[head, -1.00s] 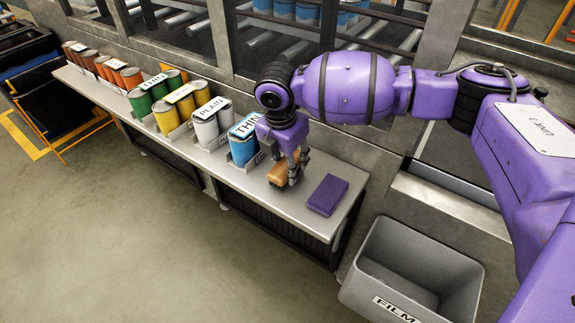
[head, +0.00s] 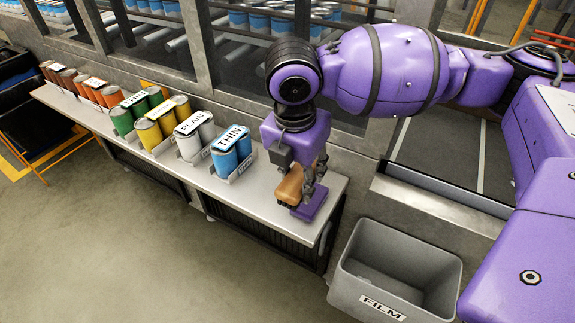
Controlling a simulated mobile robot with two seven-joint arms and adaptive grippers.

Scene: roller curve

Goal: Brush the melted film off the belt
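A tan wooden block, seemingly the brush (head: 289,187), is in my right gripper (head: 303,191) near the right end of the steel shelf. The gripper's dark fingers close around it, and its underside is partly hidden. A purple pad (head: 318,204) lies on the shelf just right of the brush, partly covered by the gripper. I cannot tell whether brush and pad touch. A dark flat surface, possibly the belt (head: 440,152), shows behind a grey ledge at the right. No melted film can be made out. My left gripper is not in view.
Labelled cans, including blue THIN cans (head: 230,151), line the shelf (head: 252,205) to the left. A grey bin (head: 350,283) marked FILM stands on the floor at the right. Windowed frames and rollers rise behind the shelf. The floor in front is open.

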